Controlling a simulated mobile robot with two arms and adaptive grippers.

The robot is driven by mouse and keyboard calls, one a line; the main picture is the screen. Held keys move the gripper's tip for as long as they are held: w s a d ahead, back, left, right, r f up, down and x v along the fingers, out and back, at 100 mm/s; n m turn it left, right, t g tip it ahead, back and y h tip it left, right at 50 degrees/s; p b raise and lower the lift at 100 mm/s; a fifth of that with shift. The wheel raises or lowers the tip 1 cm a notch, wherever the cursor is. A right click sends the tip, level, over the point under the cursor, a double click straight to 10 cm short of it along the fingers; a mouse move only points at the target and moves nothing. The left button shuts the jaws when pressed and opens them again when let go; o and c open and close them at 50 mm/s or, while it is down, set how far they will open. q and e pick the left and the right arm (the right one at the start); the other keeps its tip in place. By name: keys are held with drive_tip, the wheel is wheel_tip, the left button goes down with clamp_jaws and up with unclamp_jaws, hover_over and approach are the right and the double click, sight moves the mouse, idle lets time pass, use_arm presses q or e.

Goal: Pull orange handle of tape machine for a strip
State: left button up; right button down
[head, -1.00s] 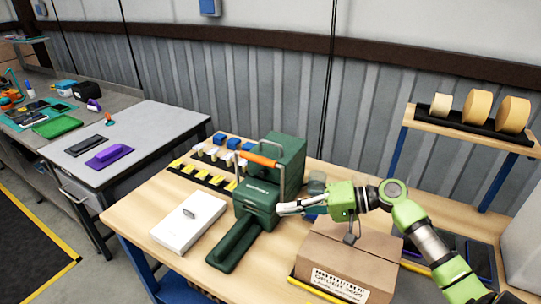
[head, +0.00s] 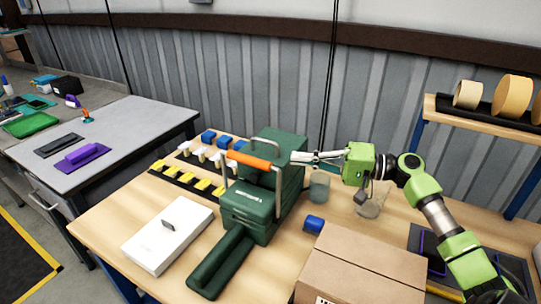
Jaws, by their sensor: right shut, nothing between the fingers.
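The green tape machine (head: 258,205) stands on the wooden table, with a long low arm reaching toward the front. Its orange handle (head: 248,160) sits on a metal lever at the machine's upper left side. My right gripper (head: 298,158) is shut and empty, its tips beside the upper right part of the machine. The machine's body lies between the gripper and the orange handle. Whether the tips touch the machine I cannot tell. My left gripper is not in view.
A cardboard carton (head: 360,268) stands at the front right of the table (head: 120,215). A white box (head: 168,236) lies left of the machine. A blue roll (head: 314,224) and a grey-green cup (head: 319,187) are to its right. Tape rolls (head: 512,95) sit on a raised shelf.

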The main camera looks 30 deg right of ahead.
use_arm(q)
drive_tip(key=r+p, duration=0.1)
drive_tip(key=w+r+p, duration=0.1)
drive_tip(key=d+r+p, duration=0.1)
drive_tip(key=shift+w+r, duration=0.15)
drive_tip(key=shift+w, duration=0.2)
use_arm(e)
drive_tip(key=x, duration=1)
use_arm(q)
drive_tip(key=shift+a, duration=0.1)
use_arm(e)
drive_tip(key=shift+d+f, duration=0.1)
